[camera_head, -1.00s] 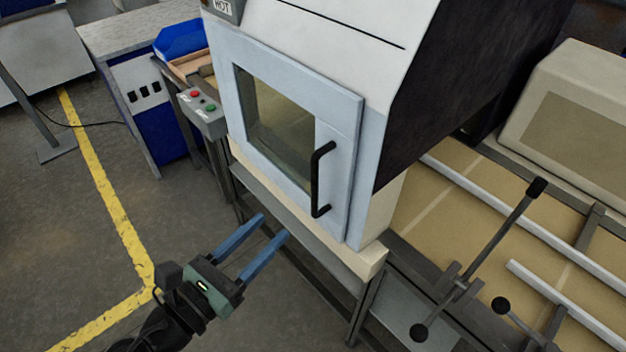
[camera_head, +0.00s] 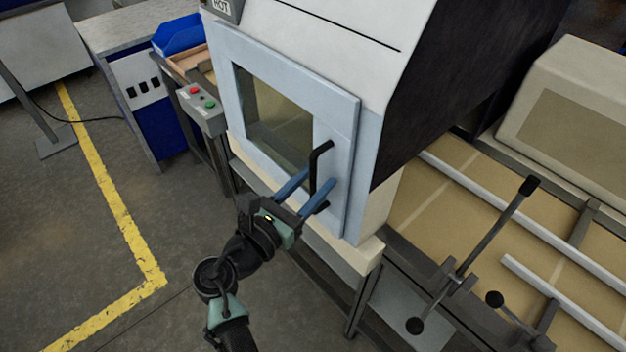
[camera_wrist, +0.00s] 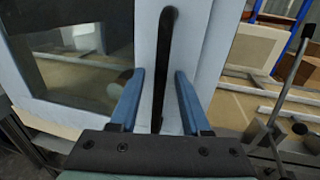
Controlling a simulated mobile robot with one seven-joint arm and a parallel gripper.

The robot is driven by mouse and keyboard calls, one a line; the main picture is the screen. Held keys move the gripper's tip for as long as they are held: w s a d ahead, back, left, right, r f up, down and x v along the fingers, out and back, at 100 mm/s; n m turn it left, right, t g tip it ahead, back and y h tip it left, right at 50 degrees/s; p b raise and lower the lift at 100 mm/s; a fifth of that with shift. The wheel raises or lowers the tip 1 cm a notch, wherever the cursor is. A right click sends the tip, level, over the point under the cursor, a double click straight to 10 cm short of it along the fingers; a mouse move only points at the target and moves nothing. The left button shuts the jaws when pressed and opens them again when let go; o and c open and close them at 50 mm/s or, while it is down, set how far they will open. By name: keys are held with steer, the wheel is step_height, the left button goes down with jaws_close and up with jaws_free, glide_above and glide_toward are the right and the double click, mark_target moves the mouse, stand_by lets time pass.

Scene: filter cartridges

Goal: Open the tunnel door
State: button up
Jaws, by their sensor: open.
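The tunnel door (camera_head: 335,122) is a pale blue-white panel with a dark glass window (camera_head: 272,118) on the front of the machine, and it looks closed. Its black bar handle (camera_head: 314,168) runs upright on the right side of the door. My gripper (camera_head: 310,193) is open at the handle's lower part, with one blue finger on each side of it in the head view. In the wrist view the handle (camera_wrist: 165,60) stands between the two blue fingers (camera_wrist: 158,100), with gaps on both sides. The handle's lower end is partly hidden by my gripper.
A long lever with a black knob (camera_head: 485,240) stands at the right, beside the conveyor bed (camera_head: 420,200). Floor at the left, around the yellow line (camera_head: 118,215), is clear.

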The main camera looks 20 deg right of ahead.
steer(key=shift+c, duration=0.2)
jaws_close()
stand_by(1.2)
